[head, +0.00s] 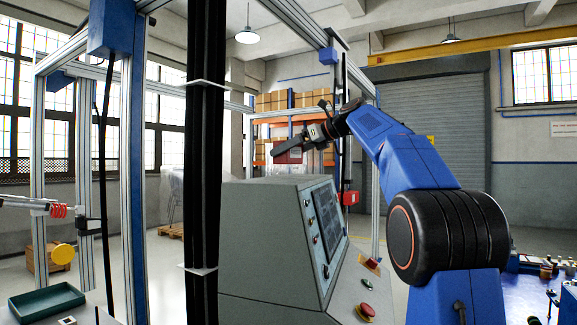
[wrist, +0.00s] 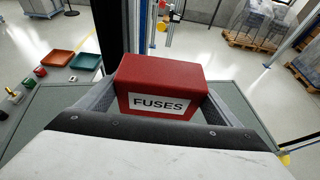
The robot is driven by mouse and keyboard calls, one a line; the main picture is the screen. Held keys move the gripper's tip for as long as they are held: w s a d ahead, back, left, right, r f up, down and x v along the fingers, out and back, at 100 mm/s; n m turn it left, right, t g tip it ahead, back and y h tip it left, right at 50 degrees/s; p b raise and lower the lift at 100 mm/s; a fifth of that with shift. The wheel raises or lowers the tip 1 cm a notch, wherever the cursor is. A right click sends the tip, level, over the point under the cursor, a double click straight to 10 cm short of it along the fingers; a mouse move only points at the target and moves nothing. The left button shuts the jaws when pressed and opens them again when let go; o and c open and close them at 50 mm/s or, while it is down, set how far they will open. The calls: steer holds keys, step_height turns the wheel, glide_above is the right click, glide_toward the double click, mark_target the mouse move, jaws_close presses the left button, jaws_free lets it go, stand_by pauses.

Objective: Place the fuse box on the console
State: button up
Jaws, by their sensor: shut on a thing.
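The fuse box (wrist: 160,88) is a red box with a white label reading FUSES. It sits between the two grey fingers of my gripper (wrist: 158,98), which is shut on it. In the head view the red fuse box (head: 288,155) shows partly behind a dark finger of my gripper (head: 291,146), up in the air. The console (head: 262,235) is a grey-green cabinet with a sloped screen panel. The box appears above the console's top, with a gap below it in the head view. The console's grey top (wrist: 240,103) shows beside the fingers in the wrist view.
Buttons and small trays, one orange (wrist: 58,57) and one green (wrist: 86,67), lie at the left in the wrist view. A dark vertical post (head: 203,150) stands left of the console. Shelves with cardboard boxes (head: 275,101) are behind. The console top looks clear where visible.

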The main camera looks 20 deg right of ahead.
mark_target(296, 160)
steer(key=shift+f, duration=2.1)
steer(key=shift+f, duration=0.1)
steer(key=o, duration=1.2)
steer(key=v, duration=1.2)
